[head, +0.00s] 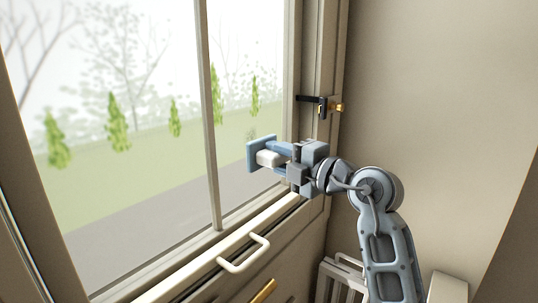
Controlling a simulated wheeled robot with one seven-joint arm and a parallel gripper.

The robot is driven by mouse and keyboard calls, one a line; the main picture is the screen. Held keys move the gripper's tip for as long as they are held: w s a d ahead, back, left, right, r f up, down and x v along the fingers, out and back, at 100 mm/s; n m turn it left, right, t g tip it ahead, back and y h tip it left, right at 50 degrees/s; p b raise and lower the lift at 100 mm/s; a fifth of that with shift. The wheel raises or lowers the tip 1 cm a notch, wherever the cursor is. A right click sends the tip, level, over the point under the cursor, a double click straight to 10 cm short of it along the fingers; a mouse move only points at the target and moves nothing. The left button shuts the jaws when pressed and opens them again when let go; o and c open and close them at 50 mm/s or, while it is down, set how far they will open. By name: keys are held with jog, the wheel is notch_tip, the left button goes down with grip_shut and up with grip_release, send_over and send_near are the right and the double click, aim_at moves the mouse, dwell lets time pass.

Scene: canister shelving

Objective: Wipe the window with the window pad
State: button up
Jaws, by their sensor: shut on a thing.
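The window (120,185) fills the left of the head view, with a vertical bar between its panes and trees, grass and a road visible through it. My gripper (272,155) is in front of the right pane, low and near the right side of the frame. It is shut on the window pad (253,155), a blue flat pad with a pale block behind it. The pad's flat face is turned left, towards the glass. I cannot tell whether the pad touches the pane.
A dark and brass latch (322,105) sits on the right window frame. A white bar handle (245,253) sticks out below the sill. A brass handle (263,291) is lower down. A white slatted object (340,283) stands below my arm. The beige wall (430,90) at right is bare.

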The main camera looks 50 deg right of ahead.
jog(key=shift+s, duration=0.9)
jog(key=shift+s, duration=0.15)
jog(key=shift+s, duration=1.35)
jog(key=shift+w+r, duration=0.3)
jog(key=shift+w, duration=0.9)
jog(key=shift+w+r, duration=0.35)
jog(key=shift+w, duration=0.9)
jog(key=shift+w+r, duration=0.3)
jog(key=shift+w, duration=0.9)
jog(key=shift+w, duration=0.9)
